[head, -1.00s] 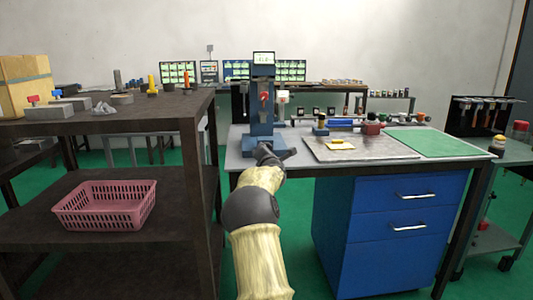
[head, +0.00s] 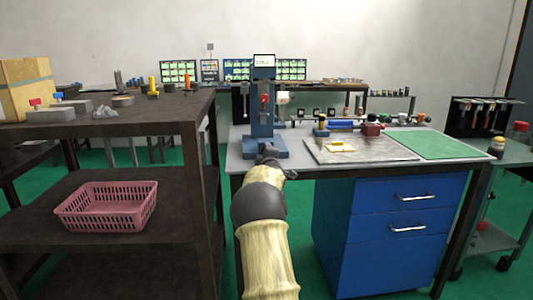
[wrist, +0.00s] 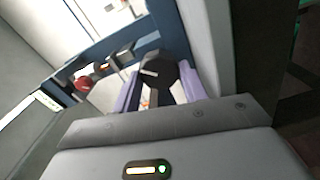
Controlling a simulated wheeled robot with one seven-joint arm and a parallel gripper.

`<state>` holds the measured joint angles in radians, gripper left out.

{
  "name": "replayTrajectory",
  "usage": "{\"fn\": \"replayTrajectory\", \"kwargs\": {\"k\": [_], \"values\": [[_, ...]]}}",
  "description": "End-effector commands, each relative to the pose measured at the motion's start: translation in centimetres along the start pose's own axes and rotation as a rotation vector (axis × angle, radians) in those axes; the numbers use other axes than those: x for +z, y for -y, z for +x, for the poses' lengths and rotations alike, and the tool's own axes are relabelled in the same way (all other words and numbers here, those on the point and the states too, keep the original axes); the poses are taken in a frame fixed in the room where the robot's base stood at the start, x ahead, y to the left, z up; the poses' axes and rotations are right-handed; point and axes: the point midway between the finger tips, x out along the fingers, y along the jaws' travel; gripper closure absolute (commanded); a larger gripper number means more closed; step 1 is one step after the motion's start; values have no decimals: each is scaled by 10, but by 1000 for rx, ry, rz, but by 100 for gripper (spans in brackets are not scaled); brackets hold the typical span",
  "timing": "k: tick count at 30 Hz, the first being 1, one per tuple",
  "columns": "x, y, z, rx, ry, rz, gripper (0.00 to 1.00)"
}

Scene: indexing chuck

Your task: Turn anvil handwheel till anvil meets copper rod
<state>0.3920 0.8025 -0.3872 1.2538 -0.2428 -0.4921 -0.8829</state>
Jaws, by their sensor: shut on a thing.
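The blue upright test stand (head: 262,119) stands on the grey workbench, with a small display (head: 264,60) on top and a red part (head: 264,98) on its front. My gripper (head: 268,152) is low at the front of the stand, and my arm hides part of the base. In the wrist view the purple fingers of my gripper (wrist: 158,88) are closed around a dark round knob (wrist: 157,70) with a white mark, which looks like the anvil handwheel. A red knob (wrist: 84,84) lies beyond it to the left. I cannot clearly make out the copper rod or its gap to the anvil.
A dark shelf (head: 195,113) with a pink basket (head: 107,222) stands close on my left. On the bench, a metal plate (head: 385,153) and a green mat (head: 435,144) lie to the right. Blue drawers (head: 400,245) are below.

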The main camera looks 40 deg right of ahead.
Motion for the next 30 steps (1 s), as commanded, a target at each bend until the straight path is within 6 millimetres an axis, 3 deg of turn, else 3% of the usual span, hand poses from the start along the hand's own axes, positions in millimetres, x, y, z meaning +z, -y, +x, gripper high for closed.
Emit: {"fn": "replayTrajectory", "kwargs": {"k": [30], "values": [[3,-1,0,-3,5,967,80]]}}
